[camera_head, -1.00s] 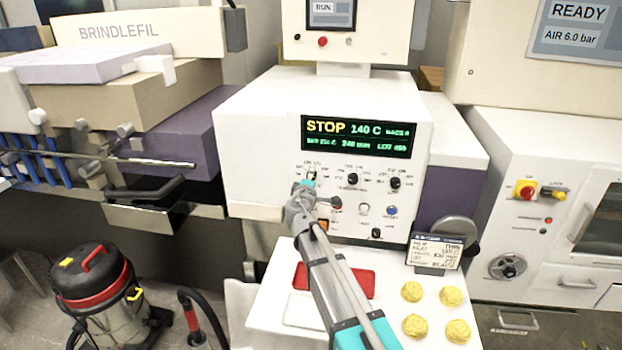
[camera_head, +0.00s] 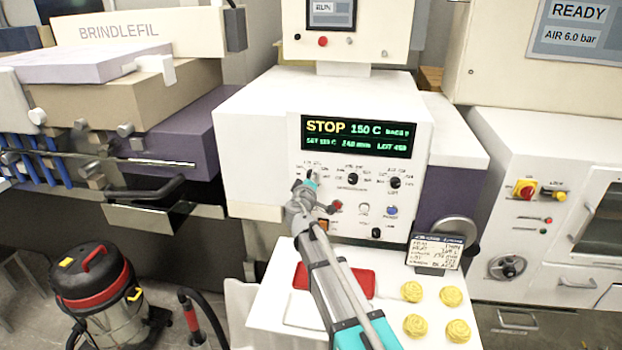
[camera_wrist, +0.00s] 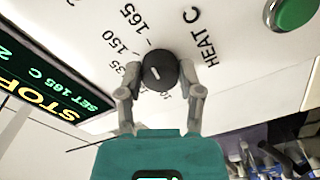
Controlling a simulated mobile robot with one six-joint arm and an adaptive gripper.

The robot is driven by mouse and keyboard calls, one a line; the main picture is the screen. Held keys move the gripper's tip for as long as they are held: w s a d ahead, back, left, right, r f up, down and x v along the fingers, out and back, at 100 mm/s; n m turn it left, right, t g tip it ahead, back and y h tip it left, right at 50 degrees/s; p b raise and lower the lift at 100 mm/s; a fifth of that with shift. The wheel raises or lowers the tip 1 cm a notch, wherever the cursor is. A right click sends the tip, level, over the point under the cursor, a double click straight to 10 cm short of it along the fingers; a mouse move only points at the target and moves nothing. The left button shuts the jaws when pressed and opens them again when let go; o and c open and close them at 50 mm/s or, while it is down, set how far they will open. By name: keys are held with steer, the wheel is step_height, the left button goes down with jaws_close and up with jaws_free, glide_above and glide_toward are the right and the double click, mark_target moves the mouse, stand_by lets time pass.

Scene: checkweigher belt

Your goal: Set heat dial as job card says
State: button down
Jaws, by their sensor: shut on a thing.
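The heat dial (camera_wrist: 160,72) is a black knob with a white mark, beside the printing HEAT C and the scale numbers 150 and 165. My gripper (camera_wrist: 160,80) has its fingers on either side of the dial and is shut on it. The white mark's exact reading is hard to tell. The panel display (camera_head: 359,137) shows STOP and 150 C in large letters. Its smaller set line in the wrist view (camera_wrist: 45,88) seems to read SET 165 C. My gripper (camera_head: 311,186) partly hides the dial in the head view.
Other black knobs (camera_head: 353,179) and coloured buttons (camera_head: 391,211) sit close to the right of my gripper. A green button (camera_wrist: 294,12) is near it in the wrist view. Below, the white shelf (camera_head: 275,310) holds a red pad (camera_head: 362,280) and several yellow rounds (camera_head: 451,296).

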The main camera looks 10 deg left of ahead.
steer(key=shift+c, duration=1.3)
jaws_free()
steer(key=shift+s, duration=0.1)
steer(key=s, duration=1.1)
steer(key=shift+s+a, duration=0.15)
steer(key=shift+s, duration=0.25)
